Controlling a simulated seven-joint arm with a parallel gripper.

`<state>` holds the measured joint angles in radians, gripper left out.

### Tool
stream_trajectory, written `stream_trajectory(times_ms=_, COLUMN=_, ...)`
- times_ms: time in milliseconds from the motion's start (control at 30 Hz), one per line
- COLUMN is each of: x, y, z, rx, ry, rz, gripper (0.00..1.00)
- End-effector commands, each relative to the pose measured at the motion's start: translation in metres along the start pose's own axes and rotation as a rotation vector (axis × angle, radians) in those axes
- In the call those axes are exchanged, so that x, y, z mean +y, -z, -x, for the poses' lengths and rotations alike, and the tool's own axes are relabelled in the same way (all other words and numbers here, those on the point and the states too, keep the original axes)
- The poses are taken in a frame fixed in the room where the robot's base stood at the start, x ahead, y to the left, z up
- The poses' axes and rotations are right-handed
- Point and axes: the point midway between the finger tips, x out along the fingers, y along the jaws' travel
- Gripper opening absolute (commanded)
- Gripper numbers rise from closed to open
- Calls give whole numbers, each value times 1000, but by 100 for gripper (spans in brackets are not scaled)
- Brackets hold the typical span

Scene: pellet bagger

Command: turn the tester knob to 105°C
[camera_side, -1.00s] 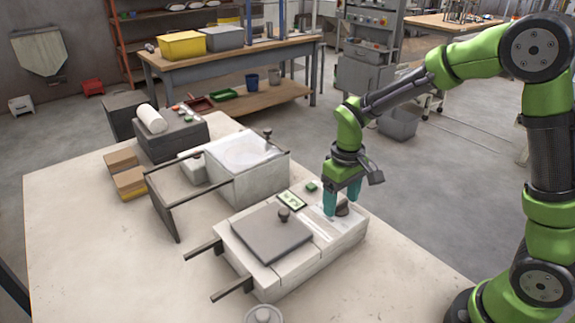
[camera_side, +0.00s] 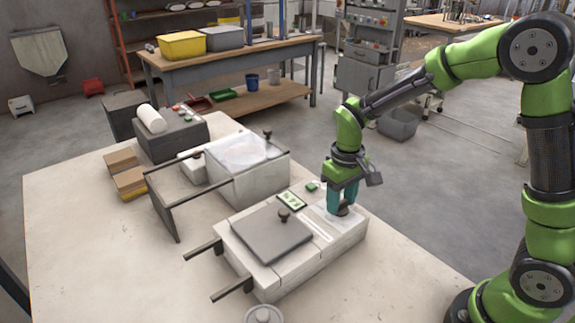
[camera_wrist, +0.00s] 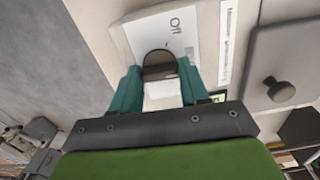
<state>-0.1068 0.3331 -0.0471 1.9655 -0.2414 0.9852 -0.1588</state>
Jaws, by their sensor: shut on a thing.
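The tester (camera_side: 262,275) is a pale box on the table with a grey lid (camera_side: 270,236) and a small green-lit display (camera_side: 291,201). Its dark round knob (camera_side: 342,211) is on the top at the right end. My gripper (camera_side: 342,206) points down over the tester and is shut on the knob. In the wrist view the dark knob (camera_wrist: 158,63) lies between my teal fingertips (camera_wrist: 160,82). The word "Off" is printed on a white plate (camera_wrist: 178,32) beyond the knob. The display is mostly hidden there, and its reading is too small to tell.
The lid has a black knob (camera_side: 284,215), close to the left of my gripper. Behind the tester stands another pale machine (camera_side: 255,180) with dark rails. A small green button (camera_side: 312,186) is near my wrist. The table's front left (camera_side: 100,260) is clear.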

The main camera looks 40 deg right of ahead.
Motion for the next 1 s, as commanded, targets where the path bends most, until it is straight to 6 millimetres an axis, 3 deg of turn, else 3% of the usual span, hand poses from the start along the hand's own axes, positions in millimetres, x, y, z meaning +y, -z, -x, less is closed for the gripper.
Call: stream_trajectory(times_ms=1000, x=0, y=1, z=1, rx=2, ry=0, rz=-837, gripper=14)
